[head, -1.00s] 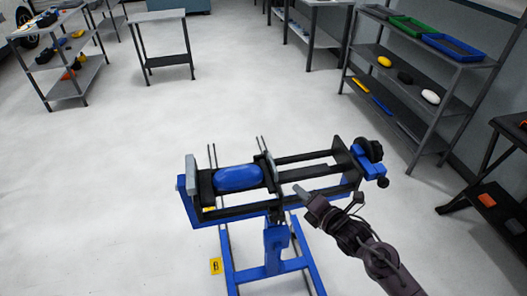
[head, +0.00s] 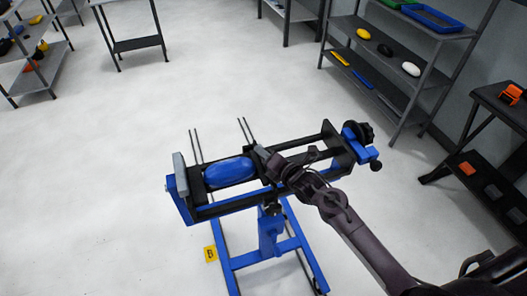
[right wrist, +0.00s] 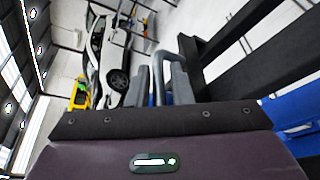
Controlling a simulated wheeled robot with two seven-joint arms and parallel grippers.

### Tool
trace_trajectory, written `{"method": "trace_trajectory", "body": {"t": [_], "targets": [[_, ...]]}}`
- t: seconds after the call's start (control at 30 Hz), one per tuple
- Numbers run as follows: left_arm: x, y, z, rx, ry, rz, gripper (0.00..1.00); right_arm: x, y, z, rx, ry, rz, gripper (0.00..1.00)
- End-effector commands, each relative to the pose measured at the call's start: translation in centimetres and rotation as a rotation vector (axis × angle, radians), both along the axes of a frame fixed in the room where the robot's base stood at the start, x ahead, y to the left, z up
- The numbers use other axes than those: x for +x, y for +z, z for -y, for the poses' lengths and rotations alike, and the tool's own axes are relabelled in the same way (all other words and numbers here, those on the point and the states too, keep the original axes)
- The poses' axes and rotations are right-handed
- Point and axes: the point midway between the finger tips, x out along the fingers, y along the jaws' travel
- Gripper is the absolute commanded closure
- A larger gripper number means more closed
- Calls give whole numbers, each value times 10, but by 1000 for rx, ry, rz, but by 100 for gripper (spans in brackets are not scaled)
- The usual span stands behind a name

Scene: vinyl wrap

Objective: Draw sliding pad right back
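The blue stand (head: 268,235) carries a black-railed clamp frame. A smooth blue oval piece (head: 229,172) lies in it, beside the grey-faced end pad (head: 180,174) at its left. The sliding pad is near the right end of the oval piece, mostly hidden by my right gripper (head: 268,161). In the right wrist view, the two grey fingers of my right gripper (right wrist: 160,85) are apart. A grey-blue looped bar (right wrist: 157,72) stands between them; whether they press on it is unclear. My left gripper is not in view.
A black knob (head: 358,132) with a blue mount sits at the frame's right end. Shelves with trays and small pieces (head: 400,75) stand at the back right, a dark bench (head: 490,120) at the right.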

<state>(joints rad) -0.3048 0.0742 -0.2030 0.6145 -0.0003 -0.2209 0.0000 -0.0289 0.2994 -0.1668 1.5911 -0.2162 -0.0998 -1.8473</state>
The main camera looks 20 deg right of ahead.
Motion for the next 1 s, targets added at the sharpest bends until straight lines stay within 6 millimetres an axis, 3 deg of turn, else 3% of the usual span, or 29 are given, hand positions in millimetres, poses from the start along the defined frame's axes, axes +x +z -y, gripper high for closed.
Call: {"method": "trace_trajectory", "body": {"t": [0.17,0.3,0.47,0.77,0.87,1.0], "targets": [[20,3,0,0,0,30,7,2,-1,-1,0,1,-1,80],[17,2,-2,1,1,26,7,2,-1,-1,0,0,0,82],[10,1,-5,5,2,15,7,2,-1,-1,0,0,0,100],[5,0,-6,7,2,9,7,2,-1,1,-1,0,0,100],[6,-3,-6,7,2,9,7,3,-3,14,-6,-1,2,100],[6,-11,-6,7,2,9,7,4,-5,51,-12,-2,1,100]]}}
